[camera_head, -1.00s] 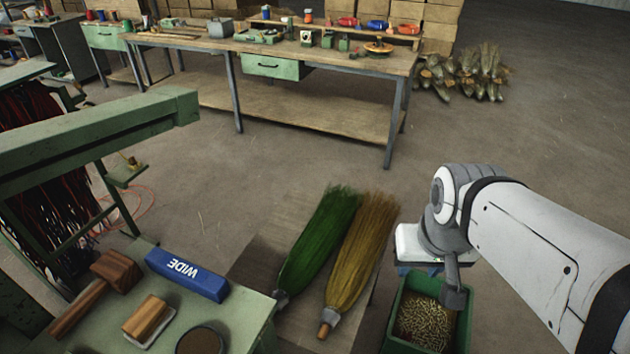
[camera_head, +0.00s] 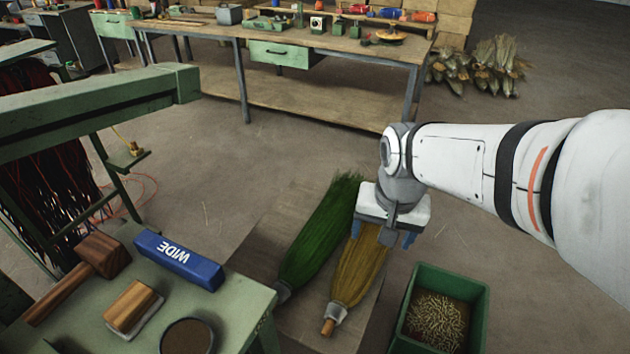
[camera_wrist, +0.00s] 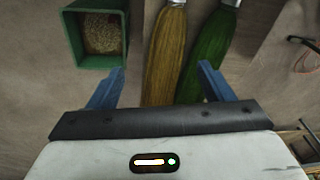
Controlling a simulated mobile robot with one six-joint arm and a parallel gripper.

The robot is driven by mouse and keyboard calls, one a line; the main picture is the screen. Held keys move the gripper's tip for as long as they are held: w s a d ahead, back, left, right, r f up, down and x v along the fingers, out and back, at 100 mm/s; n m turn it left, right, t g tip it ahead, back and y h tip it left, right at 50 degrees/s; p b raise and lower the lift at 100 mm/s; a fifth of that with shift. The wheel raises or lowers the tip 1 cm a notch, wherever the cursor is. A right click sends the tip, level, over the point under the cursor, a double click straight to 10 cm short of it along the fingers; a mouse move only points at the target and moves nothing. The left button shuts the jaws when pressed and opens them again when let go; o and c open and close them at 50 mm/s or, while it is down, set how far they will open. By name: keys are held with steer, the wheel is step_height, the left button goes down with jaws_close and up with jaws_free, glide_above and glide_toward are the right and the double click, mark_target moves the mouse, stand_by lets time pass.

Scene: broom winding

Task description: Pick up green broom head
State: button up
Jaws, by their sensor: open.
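The green broom head (camera_head: 318,236) lies on a flat board on the floor, its bristles pointing away and its metal collar toward the green bench. The yellow broom head (camera_head: 358,270) lies close beside it on the right. My gripper (camera_head: 382,236) hangs above the bristle end of the yellow broom head and covers part of it. In the wrist view, my gripper (camera_wrist: 160,80) is open and empty, with its blue fingers wide apart. The yellow broom head (camera_wrist: 165,50) shows between the fingers. The green broom head (camera_wrist: 208,50) is right of it, partly behind the right finger.
A green bin (camera_head: 478,310) with pellets stands right of the broom heads. A green bench (camera_head: 225,318) at the front left holds a mallet (camera_head: 80,275), a blue WIDE block (camera_head: 180,259) and a wooden block. A long worktable (camera_head: 330,104) stands behind.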

steer(key=w+a+f+m+g+b, duration=0.1)
steer(key=w+a+f+m+b, duration=0.3)
steer(key=a+f+b, duration=0.8)
glide_above(281, 284)
steer(key=shift+g, duration=0.4)
steer(key=f, duration=1.1)
steer(key=shift+s+d+f, duration=0.1)
steer(key=shift+d+f, duration=0.1)
steer(key=shift+d, duration=0.15)
steer(key=shift+a+f+m+b, duration=0.15)
steer(key=shift+f+b, duration=0.1)
steer(key=shift+f, duration=0.4)
steer(key=shift+a+f+m+b, duration=0.15)
steer(key=shift+f+b, duration=0.1)
steer(key=shift+f, duration=0.35)
step_height(281, 284, down, 6)
steer(key=shift+r+b, duration=0.2)
steer(key=shift+b, duration=0.8)
steer(key=shift+r, duration=0.1)
steer(key=shift+c, duration=0.4)
steer(key=c, duration=1.2)
steer(key=shift+o, duration=0.2)
